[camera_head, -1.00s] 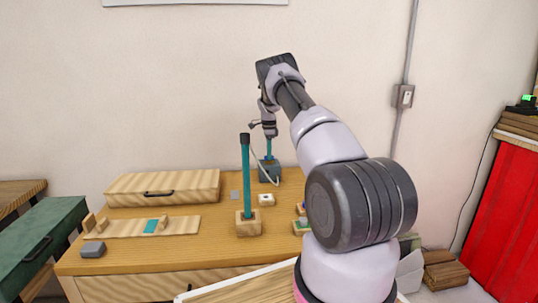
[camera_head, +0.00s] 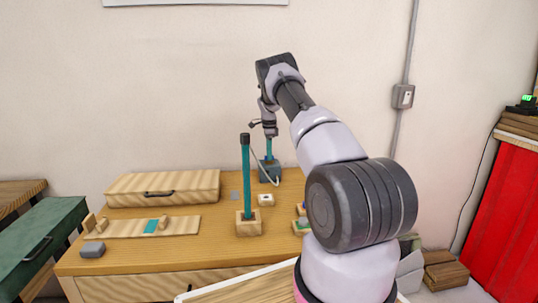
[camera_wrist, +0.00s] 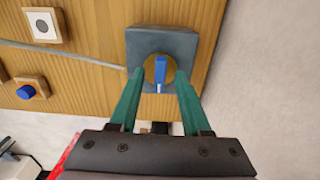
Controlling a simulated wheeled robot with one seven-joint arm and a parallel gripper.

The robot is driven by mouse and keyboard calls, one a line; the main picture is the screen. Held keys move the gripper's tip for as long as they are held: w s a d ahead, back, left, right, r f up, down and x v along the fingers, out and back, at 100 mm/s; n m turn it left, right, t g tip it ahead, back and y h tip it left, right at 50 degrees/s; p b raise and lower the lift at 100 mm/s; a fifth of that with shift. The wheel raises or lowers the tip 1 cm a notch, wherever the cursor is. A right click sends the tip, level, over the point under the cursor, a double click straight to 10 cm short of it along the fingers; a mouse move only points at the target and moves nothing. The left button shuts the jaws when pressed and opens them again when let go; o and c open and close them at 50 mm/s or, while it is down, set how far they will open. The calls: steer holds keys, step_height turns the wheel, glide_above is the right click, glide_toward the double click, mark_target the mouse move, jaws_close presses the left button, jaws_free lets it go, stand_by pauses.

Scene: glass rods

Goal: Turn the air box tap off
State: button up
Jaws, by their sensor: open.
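The air box (camera_wrist: 178,45) is a dark grey block on the table. In the wrist view its tap is a blue lever (camera_wrist: 160,70) on a round brass-coloured disc, and the lever points up and down in the picture. My gripper (camera_wrist: 157,78) is open, with one green finger on each side of the lever. I cannot tell whether the fingers touch it. In the head view the air box (camera_head: 269,171) stands at the back of the table under my gripper, and my wrist and fingers partly hide its top.
A teal rod (camera_head: 246,180) stands upright in a wooden block in front of the air box. A pale hose (camera_wrist: 70,53) runs from the box. A wooden case (camera_head: 163,187) is at left.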

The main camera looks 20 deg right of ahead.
step_height(320, 180, up, 10)
steer(key=shift+r, duration=0.25)
stand_by(0.5)
steer(key=s+a+r+n+t+y, duration=0.15)
steer(key=s+a+r+n, duration=0.35)
steer(key=s+r, duration=0.65)
steer(key=s+a+r+n+t, duration=0.25)
steer(key=s+a+r, duration=0.55)
steer(key=r, duration=0.7)
steer(key=s+a+r+n+t, duration=0.1)
steer(key=s+a+n, duration=0.1)
steer(key=s, duration=0.6)
steer(key=s+a+r+n, duration=0.2)
steer(key=s+a+n, duration=0.1)
steer(key=s, duration=0.4)
steer(key=s+a+f+n+t, duration=0.1)
steer(key=s+a+f+n, duration=0.1)
steer(key=s, duration=0.5)
steer(key=s+a+f+n+t, duration=0.1)
steer(key=s+f+n, duration=0.1)
steer(key=s, duration=0.5)
steer(key=shift+s+a+f+n, duration=0.35)
steer(key=shift+s+a+f, duration=0.05)
steer(key=shift+f, duration=0.4)
